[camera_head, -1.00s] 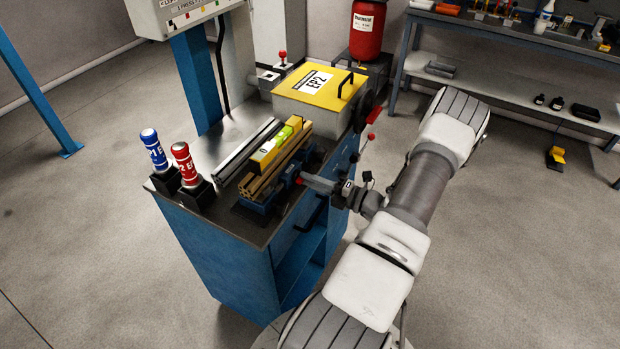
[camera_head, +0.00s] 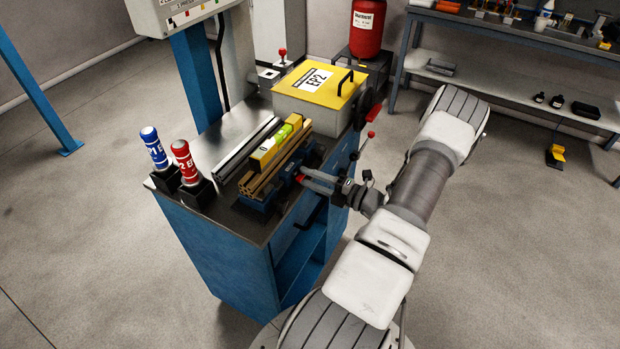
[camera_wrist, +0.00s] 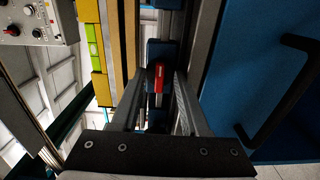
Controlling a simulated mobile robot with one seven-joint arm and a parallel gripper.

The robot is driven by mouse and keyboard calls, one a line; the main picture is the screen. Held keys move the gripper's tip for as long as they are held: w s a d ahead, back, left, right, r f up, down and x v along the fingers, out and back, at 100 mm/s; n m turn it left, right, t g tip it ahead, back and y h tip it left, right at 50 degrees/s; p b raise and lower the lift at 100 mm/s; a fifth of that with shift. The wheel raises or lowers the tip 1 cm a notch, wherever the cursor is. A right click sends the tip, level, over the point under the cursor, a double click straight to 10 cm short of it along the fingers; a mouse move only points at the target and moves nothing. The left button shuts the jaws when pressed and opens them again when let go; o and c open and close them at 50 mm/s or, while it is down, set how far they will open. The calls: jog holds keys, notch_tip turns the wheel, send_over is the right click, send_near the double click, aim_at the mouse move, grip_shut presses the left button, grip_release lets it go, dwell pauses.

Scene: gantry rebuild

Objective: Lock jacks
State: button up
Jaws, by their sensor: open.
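Blue jacks (camera_head: 257,207) sit at the front edge of the bench, beside a yellow beam holding a green spirit level (camera_head: 276,147). A red-tipped lever (camera_head: 300,179) sticks out from the jack side. My gripper (camera_head: 311,182) is open at that lever, its two fingers spread apart. In the wrist view, the red lever (camera_wrist: 158,77) lies between the fingers of my gripper (camera_wrist: 160,88), in front of a blue jack body (camera_wrist: 160,50). I cannot tell whether either finger touches the lever. The lower jack parts are partly hidden by the fingers.
A blue (camera_head: 154,147) and a red (camera_head: 184,162) cylinder stand in black holders at the bench's left. A yellow-lidded box (camera_head: 318,84) stands at the back. A black handle (camera_wrist: 285,95) sticks out from the blue cabinet front, right of my gripper in the wrist view.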

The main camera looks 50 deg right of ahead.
jog(key=shift+s, duration=0.1)
jog(key=b+v, duration=0.2)
jog(key=v, duration=1.5)
jog(key=shift+s+d+r, duration=0.1)
